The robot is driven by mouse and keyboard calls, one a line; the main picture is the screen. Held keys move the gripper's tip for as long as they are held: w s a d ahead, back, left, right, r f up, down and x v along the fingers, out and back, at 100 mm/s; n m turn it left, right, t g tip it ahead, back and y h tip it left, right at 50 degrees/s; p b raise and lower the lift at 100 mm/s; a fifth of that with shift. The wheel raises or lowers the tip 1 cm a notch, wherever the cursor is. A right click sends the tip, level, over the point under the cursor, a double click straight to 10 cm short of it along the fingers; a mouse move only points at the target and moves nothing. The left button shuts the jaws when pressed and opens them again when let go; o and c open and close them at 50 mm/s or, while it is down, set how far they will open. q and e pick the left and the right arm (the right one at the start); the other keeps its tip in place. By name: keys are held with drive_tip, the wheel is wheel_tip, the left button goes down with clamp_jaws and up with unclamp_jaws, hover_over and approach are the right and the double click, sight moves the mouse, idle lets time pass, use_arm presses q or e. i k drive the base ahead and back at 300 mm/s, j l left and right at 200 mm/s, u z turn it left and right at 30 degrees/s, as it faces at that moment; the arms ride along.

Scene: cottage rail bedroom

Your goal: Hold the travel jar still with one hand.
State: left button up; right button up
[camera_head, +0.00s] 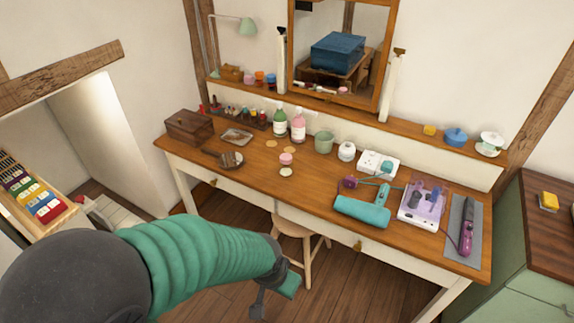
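A small pink jar (285,158), likely the travel jar, stands upright near the middle of the wooden desk (250,165). A pale round disc (286,172) lies just in front of it. My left arm comes in from the lower left. My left gripper (274,294) hangs in front of the desk, below its top and near the stool, well apart from the jar. Its fingers look spread, with nothing seen between them. My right gripper is out of view.
Green and pink bottles (299,125), a green cup (324,142) and a white round pot (346,151) stand behind the jar. A stool (296,228) stands under the desk.

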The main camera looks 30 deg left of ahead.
sight(285, 170)
drive_tip(key=i+j+z, duration=0.1)
drive_tip(key=j, duration=0.5)
drive_tip(key=i+j+z, duration=0.1)
drive_tip(key=i+j, duration=0.15)
drive_tip(key=j, duration=0.35)
drive_tip(key=i+j+z, duration=0.15)
drive_tip(key=j, duration=0.5)
drive_tip(key=i+j+z, duration=0.1)
drive_tip(key=j, duration=0.5)
drive_tip(key=j+z, duration=0.1)
drive_tip(key=j, duration=0.9)
drive_tip(key=z, duration=0.05)
